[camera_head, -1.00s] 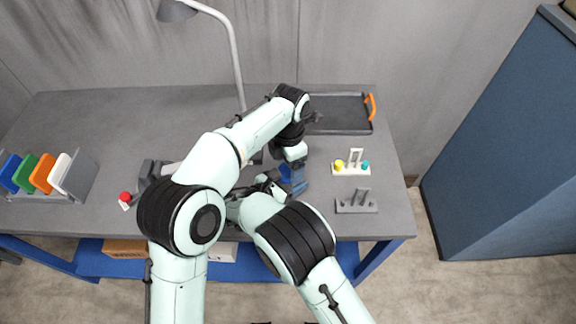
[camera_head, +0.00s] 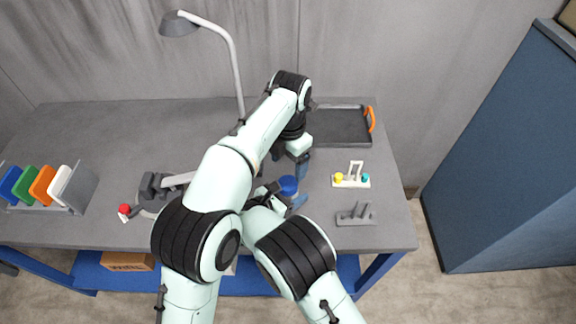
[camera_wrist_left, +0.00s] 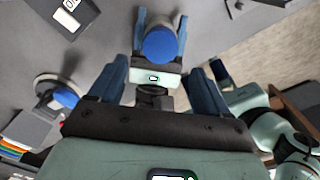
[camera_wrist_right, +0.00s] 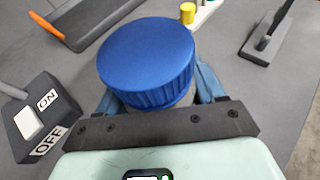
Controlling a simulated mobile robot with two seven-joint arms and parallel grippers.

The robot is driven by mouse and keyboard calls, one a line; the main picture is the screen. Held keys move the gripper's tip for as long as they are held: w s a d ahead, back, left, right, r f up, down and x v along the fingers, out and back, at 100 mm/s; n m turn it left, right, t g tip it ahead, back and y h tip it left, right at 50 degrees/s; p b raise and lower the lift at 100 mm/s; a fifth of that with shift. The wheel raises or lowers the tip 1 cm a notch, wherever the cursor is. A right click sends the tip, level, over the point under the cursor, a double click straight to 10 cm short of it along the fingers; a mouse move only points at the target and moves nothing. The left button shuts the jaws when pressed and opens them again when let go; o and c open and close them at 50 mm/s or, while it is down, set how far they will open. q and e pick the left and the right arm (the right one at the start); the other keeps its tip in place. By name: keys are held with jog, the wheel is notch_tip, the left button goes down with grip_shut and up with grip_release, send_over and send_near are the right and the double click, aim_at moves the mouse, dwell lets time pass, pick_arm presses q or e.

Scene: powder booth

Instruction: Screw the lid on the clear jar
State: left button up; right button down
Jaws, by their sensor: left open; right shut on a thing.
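A blue ribbed lid (camera_head: 289,185) sits on top of the jar, and it also shows in the right wrist view (camera_wrist_right: 148,60) and the left wrist view (camera_wrist_left: 159,44). Only a small greyish part of the jar (camera_wrist_right: 186,99) shows beneath the lid; I cannot tell how tight the lid is. My right gripper (camera_wrist_right: 158,95) is shut on the jar below the lid. My left gripper (camera_wrist_left: 157,75) is open and empty, with its fingers apart from the lid. In the head view my left gripper (camera_head: 290,163) is just above and behind the lid.
A black tray (camera_head: 337,127) with orange handles lies at the back right. A pegged block (camera_head: 351,181) and a grey holder (camera_head: 356,215) stand right of the jar. An ON/OFF switch box (camera_wrist_right: 40,120) is near. A lamp (camera_head: 180,24) and a plate rack (camera_head: 80,190) are left.

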aim_at(288, 183)
pick_arm(q)
jog(key=shift+r, duration=0.15)
notch_tip(288, 183, down, 8)
jog(key=shift+a+f, duration=0.1)
dwell(0.6)
jog(key=c, duration=1.1)
jog(key=m, duration=0.3)
